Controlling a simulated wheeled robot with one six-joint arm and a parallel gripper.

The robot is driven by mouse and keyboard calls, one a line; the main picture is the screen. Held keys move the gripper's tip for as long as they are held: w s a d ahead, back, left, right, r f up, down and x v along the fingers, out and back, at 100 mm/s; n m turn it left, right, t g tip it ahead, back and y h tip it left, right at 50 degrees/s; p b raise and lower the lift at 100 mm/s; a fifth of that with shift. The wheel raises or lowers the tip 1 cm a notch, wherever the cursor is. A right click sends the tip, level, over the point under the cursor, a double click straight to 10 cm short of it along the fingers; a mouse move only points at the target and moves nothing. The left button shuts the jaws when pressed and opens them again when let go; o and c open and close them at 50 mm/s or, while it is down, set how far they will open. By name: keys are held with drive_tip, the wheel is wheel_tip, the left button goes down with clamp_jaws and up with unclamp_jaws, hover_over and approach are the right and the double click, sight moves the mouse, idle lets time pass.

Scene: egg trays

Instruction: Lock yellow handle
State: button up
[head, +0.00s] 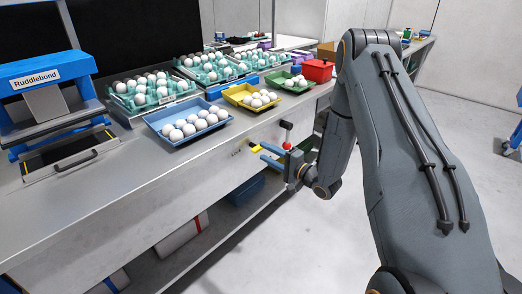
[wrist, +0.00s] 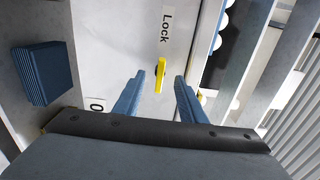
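The yellow handle (wrist: 160,75) is a small elongated lever on the pale front panel of the counter. In the wrist view it lies nearly lengthwise in the picture, below a white label reading "Lock" (wrist: 167,27). My gripper (wrist: 158,82) is open, with its two blue fingers apart and the handle showing between their tips. I cannot tell whether either finger touches it. In the head view the yellow handle (head: 255,148) shows just ahead of the blue fingertips of my gripper (head: 263,151), which points at the counter's front. Nothing is held.
On the counter stand a blue tray (head: 160,121), a yellow tray (head: 236,96) and green egg trays, all with eggs, and a red container (head: 317,70). A blue press (head: 45,78) stands at left.

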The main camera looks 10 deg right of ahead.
drive_tip(key=s+d+r+p, duration=0.5)
drive_tip(key=s+p, duration=0.1)
drive_tip(key=s, duration=0.1)
drive_tip(key=s+d+r+p, duration=0.5)
drive_tip(key=s+d+p, duration=0.1)
drive_tip(key=s, duration=0.2)
idle(0.5)
